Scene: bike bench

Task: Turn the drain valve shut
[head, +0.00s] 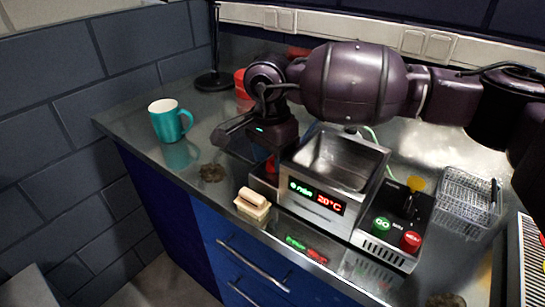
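A steel tank (340,158) with an open basin stands on the bench, its front display reading 20°C. A small red part (271,164), possibly the drain valve's handle, shows at the tank's left side, mostly hidden by my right gripper (271,152). My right arm reaches in from the right over the tank, and the gripper points down close to this red part. Its fingers are too dark and hidden to tell whether they are open, shut or touching the part. My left gripper is not in view.
A teal mug (166,121) stands at the left. A wooden-looking brush or block (253,203) sits at the front edge. Right of the tank are a button box (393,228) with green and red buttons and a wire basket (467,199). A black stand (214,78) is behind.

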